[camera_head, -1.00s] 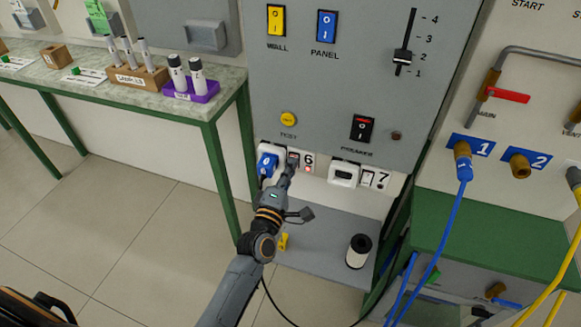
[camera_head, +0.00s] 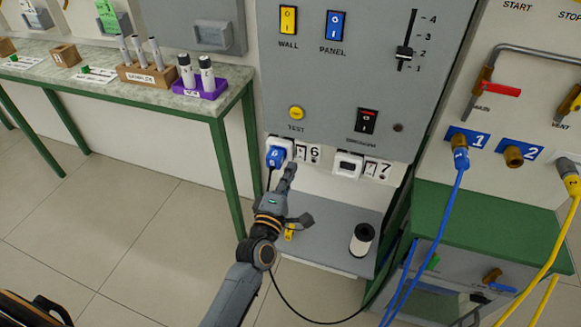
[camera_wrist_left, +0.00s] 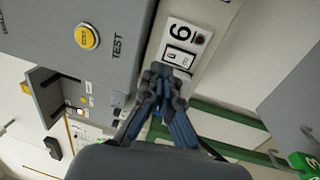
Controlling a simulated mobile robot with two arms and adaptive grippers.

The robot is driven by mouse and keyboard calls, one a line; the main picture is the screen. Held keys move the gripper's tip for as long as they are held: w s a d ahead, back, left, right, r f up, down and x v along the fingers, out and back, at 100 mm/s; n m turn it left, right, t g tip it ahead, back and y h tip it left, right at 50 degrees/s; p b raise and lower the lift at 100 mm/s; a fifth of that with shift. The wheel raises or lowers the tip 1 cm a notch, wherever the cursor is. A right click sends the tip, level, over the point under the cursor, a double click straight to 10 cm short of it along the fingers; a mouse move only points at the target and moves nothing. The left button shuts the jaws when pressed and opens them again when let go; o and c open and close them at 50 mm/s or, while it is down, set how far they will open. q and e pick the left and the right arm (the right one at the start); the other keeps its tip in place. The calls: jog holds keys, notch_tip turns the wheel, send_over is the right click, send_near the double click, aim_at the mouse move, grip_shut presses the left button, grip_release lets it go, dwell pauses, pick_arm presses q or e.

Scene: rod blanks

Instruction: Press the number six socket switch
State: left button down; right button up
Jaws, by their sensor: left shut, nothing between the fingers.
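The number six socket switch (camera_head: 301,153) is a small rocker on a white plate on the cabinet's lower front, left of the label 6 (camera_head: 314,153). The switch (camera_wrist_left: 179,57) and its label also show in the left wrist view, just beyond my fingertips. A blue plug (camera_head: 275,157) sits in the white socket left of the switch. My left gripper (camera_head: 290,168) is shut and empty, its tips just below the switch and apparently apart from it. Its closed fingers (camera_wrist_left: 163,76) hide a little of the plate's lower edge. My right gripper is not in view.
The number seven socket (camera_head: 348,165) and switch (camera_head: 370,169) are to the right. The yellow TEST button (camera_head: 297,113) is above. A green-legged table is at left; hoses hang at right.

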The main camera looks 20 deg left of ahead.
pick_arm(q)
jog(key=s, duration=0.7)
jog(key=shift+s+r, duration=0.25)
jog(key=shift+r, duration=0.05)
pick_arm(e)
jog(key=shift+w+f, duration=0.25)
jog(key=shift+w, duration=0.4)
pick_arm(q)
jog(key=shift+a, duration=0.1)
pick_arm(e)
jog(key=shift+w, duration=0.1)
